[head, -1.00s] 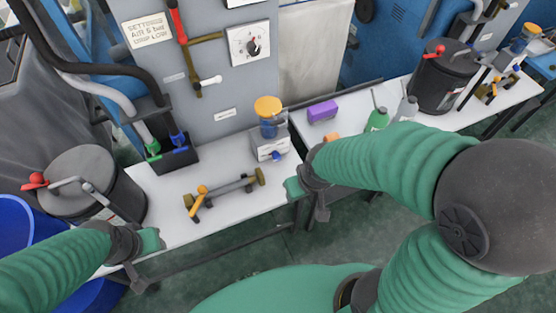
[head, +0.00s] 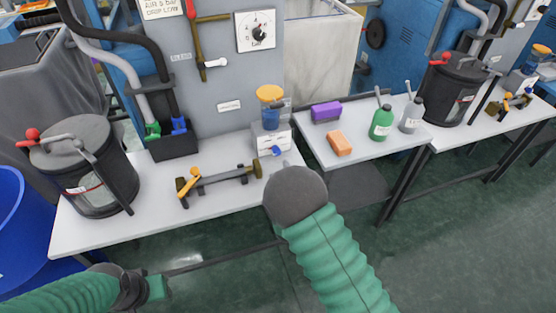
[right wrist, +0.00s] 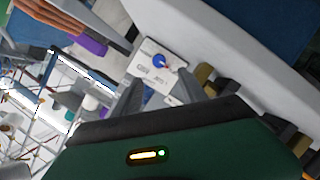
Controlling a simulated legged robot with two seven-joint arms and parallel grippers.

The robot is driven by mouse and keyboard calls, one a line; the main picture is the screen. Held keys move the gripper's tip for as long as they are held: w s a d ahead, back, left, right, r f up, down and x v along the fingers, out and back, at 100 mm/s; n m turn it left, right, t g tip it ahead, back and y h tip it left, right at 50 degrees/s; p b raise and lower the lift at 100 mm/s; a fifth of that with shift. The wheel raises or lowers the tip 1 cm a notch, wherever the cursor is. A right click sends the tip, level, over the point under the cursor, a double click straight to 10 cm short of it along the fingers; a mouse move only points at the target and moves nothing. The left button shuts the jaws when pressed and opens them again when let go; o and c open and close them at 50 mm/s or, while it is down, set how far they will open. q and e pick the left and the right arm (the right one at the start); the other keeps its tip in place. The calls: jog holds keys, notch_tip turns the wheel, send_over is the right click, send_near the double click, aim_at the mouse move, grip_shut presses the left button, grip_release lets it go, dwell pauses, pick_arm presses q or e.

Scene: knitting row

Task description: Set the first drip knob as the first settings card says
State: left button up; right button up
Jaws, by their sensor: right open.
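The first drip knob (head: 277,151) is a small blue knob on the front of a white box (head: 266,138) under a yellow-capped oiler (head: 270,98). In the right wrist view, the blue knob (right wrist: 158,60) shows a red mark, beyond and between my open, empty right fingers (right wrist: 165,84), not touching them. The first settings card (head: 160,8) is cut off by the top edge; a drip line reading LOW is partly visible. In the head view my right gripper is mostly hidden behind my dark wrist. My left gripper (head: 155,287) is low at left, away from the bench; its fingers are unclear.
A bar with an orange handle (head: 188,183) lies left of the oiler box. A dark canister (head: 88,165) stands at the left end. The adjoining table has a purple block (head: 326,111), an orange block (head: 339,143) and a green bottle (head: 381,122). A dial (head: 257,30) is above.

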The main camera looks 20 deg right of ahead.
aim_at(277, 154)
jog(key=b+x, duration=0.2)
jog(key=x, duration=0.9)
jog(key=shift+w+d, duration=0.1)
jog(key=shift+w, duration=0.2)
jog(key=shift+c, duration=0.3)
grip_shut()
